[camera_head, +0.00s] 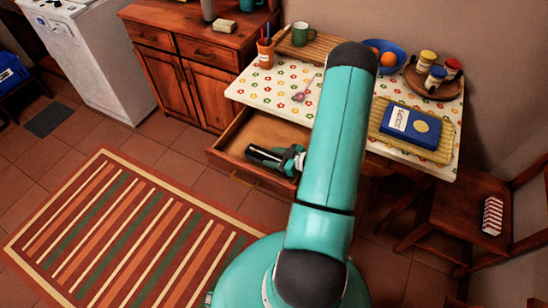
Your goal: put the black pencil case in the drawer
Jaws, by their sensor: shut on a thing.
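The drawer (237,134) under the patterned table is pulled open, with a bare wooden floor inside. My gripper (270,157) is over the right part of the open drawer, shut on the black pencil case (259,151). Gripper and case are both dark and small here, so their edges are hard to tell apart. I cannot tell whether the case touches the drawer floor. My teal arm hides the drawer's right end and part of the table.
The table (262,91) holds a pencil cup (265,53), a green mug (300,34), a pink spoon-like utensil (303,91), a blue box (410,125), a blue bowl (385,56) and jars on a round tray (449,90). A chair (462,213) stands right; a striped rug (130,235) lies left.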

